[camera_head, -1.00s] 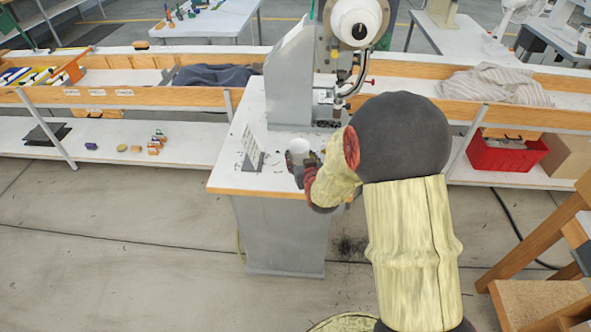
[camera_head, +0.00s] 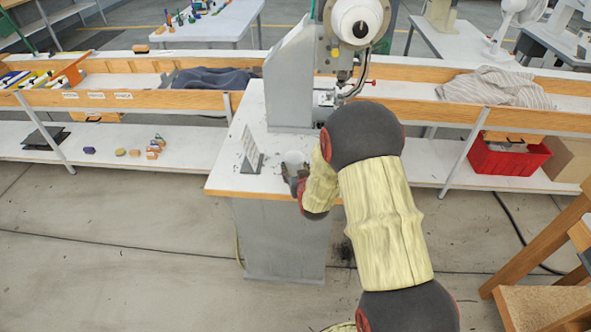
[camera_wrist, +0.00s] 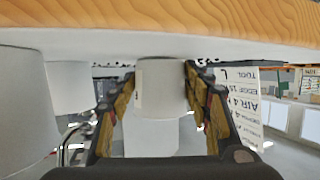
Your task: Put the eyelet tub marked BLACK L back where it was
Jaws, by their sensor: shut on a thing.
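A plain white tub (camera_head: 295,157) is held in my gripper (camera_head: 295,176) over the front part of the press table's white top (camera_head: 228,172). In the wrist view the white tub (camera_wrist: 162,88) sits between the two fingers (camera_wrist: 160,100), which are closed on its sides. A pale patch shows on its left side, but I cannot read any marking, so I cannot tell whether it says BLACK L. Whether its base touches the table top is unclear. The forearm hides part of the table to the right.
A small sign (camera_head: 251,150) stands left of the tub; its lettering appears upside down in the wrist view (camera_wrist: 237,95). The grey eyelet press (camera_head: 290,85) rises behind. A shelf at the left (camera_head: 190,148) holds several small coloured items. A red crate (camera_head: 508,158) is at right.

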